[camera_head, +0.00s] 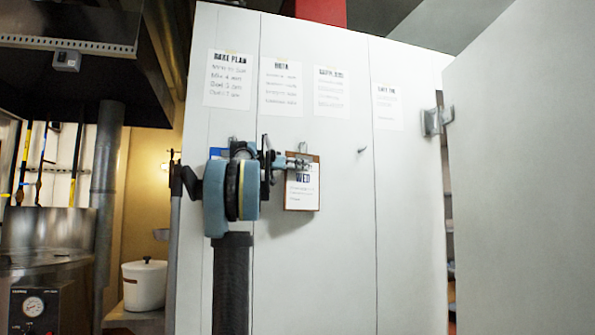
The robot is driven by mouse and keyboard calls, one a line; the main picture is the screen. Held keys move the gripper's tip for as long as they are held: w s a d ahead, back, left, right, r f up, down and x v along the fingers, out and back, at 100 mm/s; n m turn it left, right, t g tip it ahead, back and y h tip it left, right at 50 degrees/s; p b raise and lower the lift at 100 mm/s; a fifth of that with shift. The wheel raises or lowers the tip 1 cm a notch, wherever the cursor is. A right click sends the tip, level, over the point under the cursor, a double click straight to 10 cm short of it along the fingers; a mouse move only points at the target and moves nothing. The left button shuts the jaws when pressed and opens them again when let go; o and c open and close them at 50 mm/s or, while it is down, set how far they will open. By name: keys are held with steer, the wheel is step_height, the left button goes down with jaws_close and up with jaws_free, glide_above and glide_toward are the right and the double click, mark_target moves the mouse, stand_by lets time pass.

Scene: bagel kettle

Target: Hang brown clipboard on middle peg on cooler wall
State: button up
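The brown clipboard (316,190) is upright in front of the white cooler wall (330,265), with a paper marked "WED" and a metal clip at its top. My gripper (299,163) reaches from the left over its upper part and appears shut on it just below the clip. The fingertips are small and partly merged with the clip. The middle peg is not visible; the clipboard and my arm cover that area. A bare peg (362,150) sticks out to the right of the clipboard. I cannot tell whether the clipboard touches the wall or a peg.
A blue clipboard (216,153) is on the wall at left, mostly hidden behind my arm. Several paper notices (281,88) are taped above. An open door (525,170) with a metal latch (434,121) stands at right. A white pot (144,285) is lower left.

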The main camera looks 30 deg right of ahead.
steer(key=a, duration=1.2)
steer(key=shift+s, duration=0.15)
steer(key=s+a+f+n+y, duration=0.6)
steer(key=s+a+f, duration=0.4)
steer(key=f, duration=1.3)
steer(key=s+a+f+n+t+y, duration=0.1)
steer(key=s+a+f+n+y, duration=0.5)
steer(key=f, duration=1.7)
steer(key=s+a+f+n+y, duration=0.5)
steer(key=s+a+f, duration=1.1)
steer(key=f, duration=0.7)
steer(key=shift+s+f+n+t+y, duration=0.3)
steer(key=shift+s+f+n+y, duration=0.15)
steer(key=shift+s, duration=0.4)
steer(key=shift+w+f, duration=0.15)
steer(key=shift+w, duration=0.35)
